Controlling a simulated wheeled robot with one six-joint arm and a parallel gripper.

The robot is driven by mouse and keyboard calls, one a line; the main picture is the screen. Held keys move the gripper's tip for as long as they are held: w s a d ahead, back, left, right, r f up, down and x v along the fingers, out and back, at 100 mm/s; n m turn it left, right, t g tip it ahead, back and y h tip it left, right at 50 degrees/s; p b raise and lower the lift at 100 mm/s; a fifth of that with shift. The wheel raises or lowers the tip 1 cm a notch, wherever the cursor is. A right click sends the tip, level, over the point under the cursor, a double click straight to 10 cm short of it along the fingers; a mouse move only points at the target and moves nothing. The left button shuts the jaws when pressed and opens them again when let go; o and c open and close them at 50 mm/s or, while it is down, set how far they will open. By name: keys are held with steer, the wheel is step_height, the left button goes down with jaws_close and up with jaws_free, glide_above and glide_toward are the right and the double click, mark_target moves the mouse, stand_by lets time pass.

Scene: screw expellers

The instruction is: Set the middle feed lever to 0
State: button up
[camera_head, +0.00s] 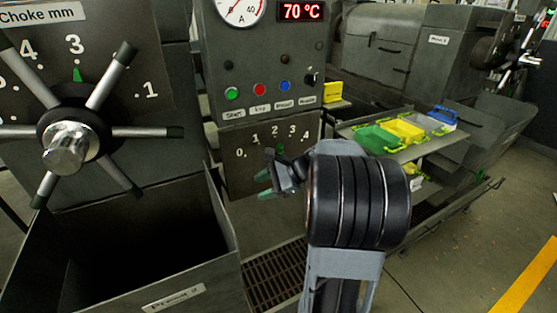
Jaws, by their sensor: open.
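The feed scale panel (243,167), marked 0 to 4 in an arc, is on the dark front below the button row of the near machine. A small green mark (281,148) shows under the 2, just above my gripper. The lever itself cannot be made out; my gripper and arm cover the lower right of the panel. My gripper (264,184) is in front of the panel, below the 1 and 2, its green-tipped fingers apart and pointing left. Whether it touches the lever cannot be told.
A choke handwheel (68,147) with several spokes sticks out at left above an open dark bin (165,291). Buttons (259,89) sit above the scale. A shelf (441,142) with coloured trays stands right, and a floor grating (272,279) lies below.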

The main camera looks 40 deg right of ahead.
steer(key=w+d+f+m+t+b, duration=0.15)
steer(key=d+m+t, duration=0.4)
steer(key=d, duration=0.55)
steer(key=m+t+h, duration=0.1)
steer(key=m+t, duration=0.3)
steer(key=m, duration=0.1)
glide_toward(280, 153)
steer(key=x, duration=0.7)
steer(key=d+p+x, duration=0.1)
steer(key=x, duration=0.2)
steer(key=shift+w+a+f, duration=0.15)
steer(key=shift+w+f, duration=0.25)
steer(key=shift+c, duration=0.2)
jaws_close()
